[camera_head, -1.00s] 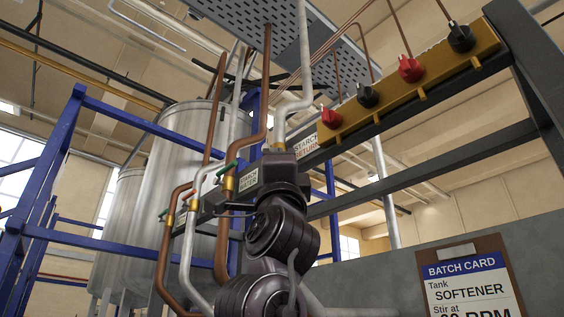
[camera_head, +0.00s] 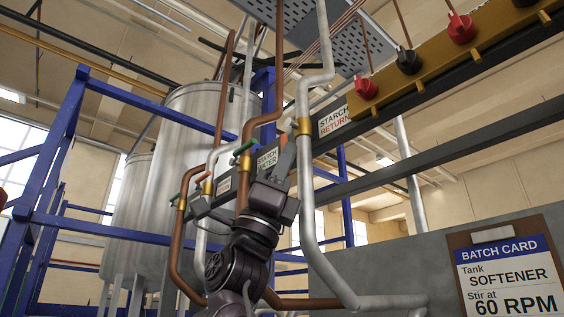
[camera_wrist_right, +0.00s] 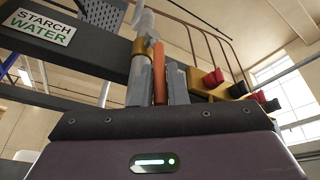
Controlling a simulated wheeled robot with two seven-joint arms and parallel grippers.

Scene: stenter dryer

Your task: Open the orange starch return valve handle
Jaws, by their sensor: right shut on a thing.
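The orange valve handle (camera_wrist_right: 159,72) shows in the right wrist view as an upright bar between the two grey fingers of my right gripper (camera_wrist_right: 158,88). The gripper is shut on it. A gold collar on a pale pipe is just behind. In the head view my right gripper (camera_head: 287,160) is raised beside the gold collar (camera_head: 304,126) of the pale pipe, below the STARCH RETURN label (camera_head: 333,120). My left gripper is not in view.
Green handles (camera_head: 243,147) on neighbouring pipes are close to the left, by the STARCH WATER label (camera_head: 267,159). Red and black knobs (camera_head: 408,60) line a yellow bar at upper right. A batch card (camera_head: 507,275) hangs at lower right. Large steel tanks stand behind at left.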

